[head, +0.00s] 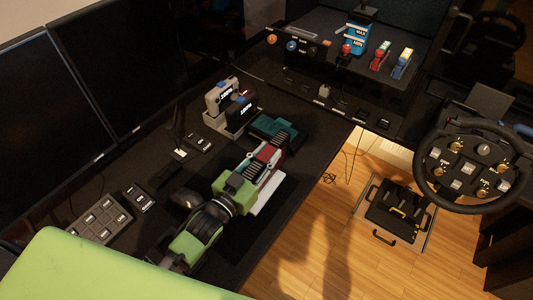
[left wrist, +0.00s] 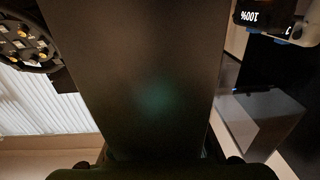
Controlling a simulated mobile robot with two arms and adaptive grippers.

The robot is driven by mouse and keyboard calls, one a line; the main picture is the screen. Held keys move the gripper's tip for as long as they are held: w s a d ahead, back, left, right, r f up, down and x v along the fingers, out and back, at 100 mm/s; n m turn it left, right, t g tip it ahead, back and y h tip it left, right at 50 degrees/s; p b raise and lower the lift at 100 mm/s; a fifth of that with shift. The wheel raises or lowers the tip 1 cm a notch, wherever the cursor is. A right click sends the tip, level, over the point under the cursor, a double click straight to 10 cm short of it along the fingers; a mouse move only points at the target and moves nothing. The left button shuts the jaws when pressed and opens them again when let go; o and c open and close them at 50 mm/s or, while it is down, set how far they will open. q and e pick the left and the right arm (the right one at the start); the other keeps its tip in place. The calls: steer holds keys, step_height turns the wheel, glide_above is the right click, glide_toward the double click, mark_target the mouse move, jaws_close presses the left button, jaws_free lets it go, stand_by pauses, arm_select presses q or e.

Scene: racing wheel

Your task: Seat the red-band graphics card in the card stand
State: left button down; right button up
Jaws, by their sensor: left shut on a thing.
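My left arm reaches over the desk from the bottom left of the head view. Its gripper (head: 256,170) is shut on the red-band graphics card (head: 269,153), whose dark red part shows beyond the fingers. In the left wrist view a dark flat face of the card (left wrist: 145,80) fills the middle, close to the camera. A white, flat piece that looks like the card stand (head: 269,195) shows beside and below the gripper, near the desk's front edge. I cannot tell whether the card touches it. My right gripper is not in view.
A teal card-like item (head: 275,130) lies just beyond the held card. Battery packs (head: 222,96) stand in a light holder behind it; one also shows in the left wrist view (left wrist: 265,18). Monitors (head: 112,65) line the left. A steering wheel (head: 481,166) stands at the right.

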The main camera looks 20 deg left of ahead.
arm_select(q)
steer(key=shift+f, duration=0.15)
steer(key=c, duration=1.6)
jaws_free()
steer(key=shift+f, duration=0.25)
steer(key=v, duration=1.2)
steer(key=shift+r, duration=0.2)
